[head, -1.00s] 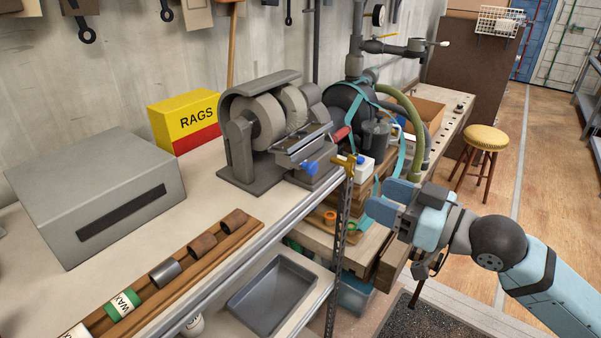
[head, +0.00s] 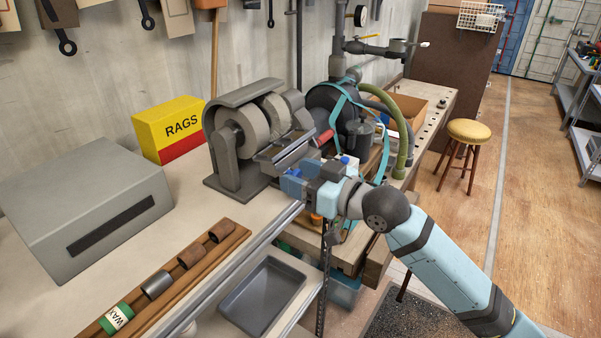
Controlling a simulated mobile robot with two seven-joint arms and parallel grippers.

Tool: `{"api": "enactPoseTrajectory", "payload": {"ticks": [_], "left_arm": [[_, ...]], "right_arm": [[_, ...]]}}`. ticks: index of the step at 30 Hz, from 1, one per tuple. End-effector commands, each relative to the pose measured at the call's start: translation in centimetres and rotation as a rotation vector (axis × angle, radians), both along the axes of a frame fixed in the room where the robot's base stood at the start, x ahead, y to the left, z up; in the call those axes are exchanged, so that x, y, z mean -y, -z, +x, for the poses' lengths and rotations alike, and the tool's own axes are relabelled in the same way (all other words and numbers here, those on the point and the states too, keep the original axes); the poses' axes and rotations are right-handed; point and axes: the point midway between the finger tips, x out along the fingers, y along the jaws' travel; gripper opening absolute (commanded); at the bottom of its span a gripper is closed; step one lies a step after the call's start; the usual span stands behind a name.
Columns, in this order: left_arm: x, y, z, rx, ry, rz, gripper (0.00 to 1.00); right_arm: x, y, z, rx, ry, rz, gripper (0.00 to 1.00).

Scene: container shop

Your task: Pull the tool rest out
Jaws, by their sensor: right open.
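The grey bench grinder (head: 228,165) stands on the bench with its round wheels facing me. The tool rest (head: 288,150) is a grey angled plate in front of the wheels. My right gripper (head: 292,181) is open, just below and in front of the tool rest, its light-blue fingers pointing left toward the grinder. The blue knob under the rest is largely hidden by the fingers, and I cannot tell whether they touch it. My left gripper is not in view.
A yellow and red RAGS box (head: 170,130) and a grey metal box (head: 85,205) stand to the left. A wooden rack (head: 196,262) of cylinders lies along the bench front. A grey tray (head: 262,295) sits on the lower shelf. A stool (head: 468,131) stands on open floor at right.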

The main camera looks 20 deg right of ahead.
Motion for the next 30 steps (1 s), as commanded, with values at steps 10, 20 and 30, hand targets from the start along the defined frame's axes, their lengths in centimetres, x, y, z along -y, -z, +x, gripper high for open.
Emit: {"api": "enactPoseTrajectory", "payload": {"ticks": [10, 20, 30], "left_arm": [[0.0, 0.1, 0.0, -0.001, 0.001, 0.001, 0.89], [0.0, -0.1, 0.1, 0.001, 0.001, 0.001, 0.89], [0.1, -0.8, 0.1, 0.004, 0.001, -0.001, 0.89]], "right_arm": [[-0.1, 0.0, 0.1, 0.000, 0.000, 0.000, 0.36], [0.2, 0.0, -0.2, 0.000, 0.001, -0.001, 0.00], [2.1, 0.1, -2.7, -0.002, 0.000, -0.001, 0.00]]}}
